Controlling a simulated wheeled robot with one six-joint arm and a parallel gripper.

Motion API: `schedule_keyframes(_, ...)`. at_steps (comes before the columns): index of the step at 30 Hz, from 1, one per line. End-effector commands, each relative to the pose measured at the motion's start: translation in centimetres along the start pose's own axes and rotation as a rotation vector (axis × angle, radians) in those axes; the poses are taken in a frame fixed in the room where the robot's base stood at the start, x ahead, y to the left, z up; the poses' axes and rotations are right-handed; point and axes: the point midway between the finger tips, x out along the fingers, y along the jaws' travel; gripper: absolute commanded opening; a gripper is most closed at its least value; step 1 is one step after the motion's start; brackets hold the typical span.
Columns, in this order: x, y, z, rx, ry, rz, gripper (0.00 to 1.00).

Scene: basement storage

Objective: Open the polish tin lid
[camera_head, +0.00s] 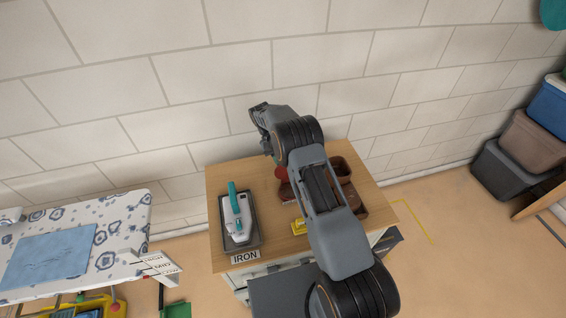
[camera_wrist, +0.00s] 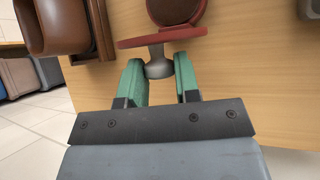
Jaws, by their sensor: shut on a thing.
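The polish tin (camera_wrist: 176,12) is round and dark red with brown inside, at the top of the wrist view, cut off by the frame. Its red lid (camera_wrist: 190,34) shows nearly edge-on, tilted up from the tin's open top at the near side. A grey knob (camera_wrist: 158,70) stands out from the lid. My gripper (camera_wrist: 159,62) has its green fingers shut on this knob, one on each side. In the head view a bit of red (camera_head: 281,173) shows beside my arm; my fingers are hidden there.
The wooden top (camera_head: 215,185) also holds an iron (camera_head: 240,217) on a dark tray at left, brown items (camera_head: 343,168) and a small yellow object (camera_head: 299,226) near my arm. A brown leathery item (camera_wrist: 60,25) is left of the tin. A block wall stands behind.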

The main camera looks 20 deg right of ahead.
Motion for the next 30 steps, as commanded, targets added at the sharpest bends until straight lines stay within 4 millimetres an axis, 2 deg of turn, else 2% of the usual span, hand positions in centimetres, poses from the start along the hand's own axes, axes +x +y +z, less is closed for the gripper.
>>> schedule_keyframes(18, -0.10, 0.03, -0.36, -0.010, -0.039, 0.008, 0.00)
schedule_keyframes(19, -0.10, 0.03, -0.36, -0.010, -0.039, 0.008, 0.31)
schedule_keyframes(27, -0.06, -0.01, -0.35, -0.010, -0.040, 0.007, 0.56)
schedule_keyframes(30, -0.05, -0.02, -0.35, -0.011, -0.040, 0.007, 0.56)
